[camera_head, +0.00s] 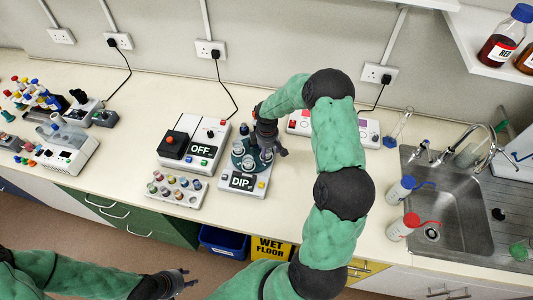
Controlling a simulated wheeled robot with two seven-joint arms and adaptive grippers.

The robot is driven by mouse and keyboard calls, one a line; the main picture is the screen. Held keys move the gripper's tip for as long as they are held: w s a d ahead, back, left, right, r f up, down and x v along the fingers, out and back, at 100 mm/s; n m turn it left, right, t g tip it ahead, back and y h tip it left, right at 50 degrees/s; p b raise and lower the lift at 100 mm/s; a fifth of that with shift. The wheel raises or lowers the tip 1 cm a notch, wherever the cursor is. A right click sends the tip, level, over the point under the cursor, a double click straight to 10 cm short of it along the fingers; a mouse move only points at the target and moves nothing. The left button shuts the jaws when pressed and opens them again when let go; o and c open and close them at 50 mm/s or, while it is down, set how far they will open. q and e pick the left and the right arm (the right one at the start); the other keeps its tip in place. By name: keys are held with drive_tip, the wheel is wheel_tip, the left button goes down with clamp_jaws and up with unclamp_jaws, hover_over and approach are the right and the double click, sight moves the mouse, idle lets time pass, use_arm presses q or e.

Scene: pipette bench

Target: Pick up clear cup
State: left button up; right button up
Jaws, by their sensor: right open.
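A device marked DIP (242,183) stands on the bench with a dark teal round holder (238,148) on top. Several small clear cup-like vessels (248,162) sit around this holder; I cannot tell which is the task's clear cup. My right gripper (272,150) is open, pointing down over the right side of the holder, close to the vessels. It hides part of the holder, and contact cannot be made out. My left gripper (180,283) is low in front of the bench, away from the vessels, and its opening is unclear.
A white device marked OFF (201,150) stands left of the DIP device, with a rack of coloured vials (174,190) in front. Behind my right arm is a white panel (300,122). Blue-capped (400,190) and red-capped bottles (403,227) stand beside the sink (450,210).

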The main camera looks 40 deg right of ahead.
drive_tip(key=c, duration=1.2)
